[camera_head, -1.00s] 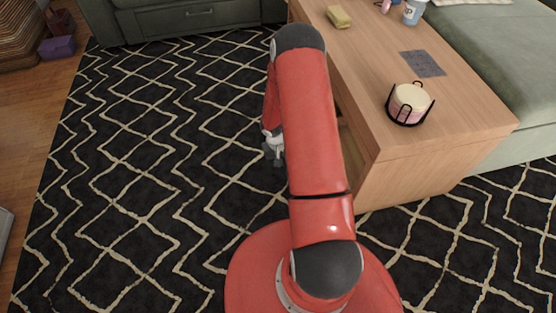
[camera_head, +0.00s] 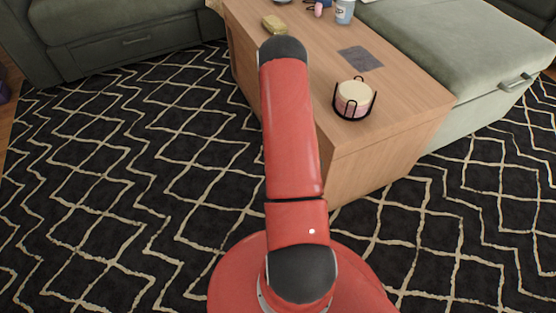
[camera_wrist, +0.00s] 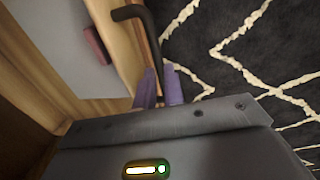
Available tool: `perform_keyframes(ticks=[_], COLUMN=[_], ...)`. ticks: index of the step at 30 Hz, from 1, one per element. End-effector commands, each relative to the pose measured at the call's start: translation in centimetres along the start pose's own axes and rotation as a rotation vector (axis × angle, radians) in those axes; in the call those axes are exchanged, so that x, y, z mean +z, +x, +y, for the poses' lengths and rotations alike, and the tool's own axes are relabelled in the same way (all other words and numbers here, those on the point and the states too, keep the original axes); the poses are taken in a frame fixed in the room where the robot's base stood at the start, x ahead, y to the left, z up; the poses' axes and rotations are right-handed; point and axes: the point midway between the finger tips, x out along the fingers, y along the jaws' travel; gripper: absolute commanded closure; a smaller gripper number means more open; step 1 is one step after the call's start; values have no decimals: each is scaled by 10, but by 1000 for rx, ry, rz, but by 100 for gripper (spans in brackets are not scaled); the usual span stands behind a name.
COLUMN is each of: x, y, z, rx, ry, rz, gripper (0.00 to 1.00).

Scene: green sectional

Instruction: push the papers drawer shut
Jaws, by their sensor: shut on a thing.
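In the wrist view, the papers drawer stands open at the left, with its wooden front (camera_wrist: 121,45) running along the edge of the rug. Pale grey papers (camera_wrist: 62,38) and a small dull red thing (camera_wrist: 97,45) lie inside it. A dark bent handle (camera_wrist: 145,38) sticks out from the front. My gripper (camera_wrist: 159,84) has its purple fingertips shut on the lower part of the handle. In the head view, my red arm hides the gripper and the drawer beside the wooden coffee table (camera_head: 400,120).
Green sofa sections (camera_head: 455,45) stand at the right and the back left (camera_head: 130,45). The patterned rug (camera_head: 120,180) is clear at left.

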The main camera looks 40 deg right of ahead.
Motion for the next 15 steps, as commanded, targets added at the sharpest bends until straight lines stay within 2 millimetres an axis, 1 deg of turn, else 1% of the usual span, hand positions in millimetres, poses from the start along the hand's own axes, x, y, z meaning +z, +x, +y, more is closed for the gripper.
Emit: perform_keyframes(ticks=[8,9,13,14,15], x=[0,0,0,0,0], y=[0,0,0,0,0], z=[1,1,0,0,0], rx=[1,1,1,1,1], ry=[1,0,0,0,0], rz=[-1,-1,-1,-1,-1], gripper=[100,87,70,67,67])
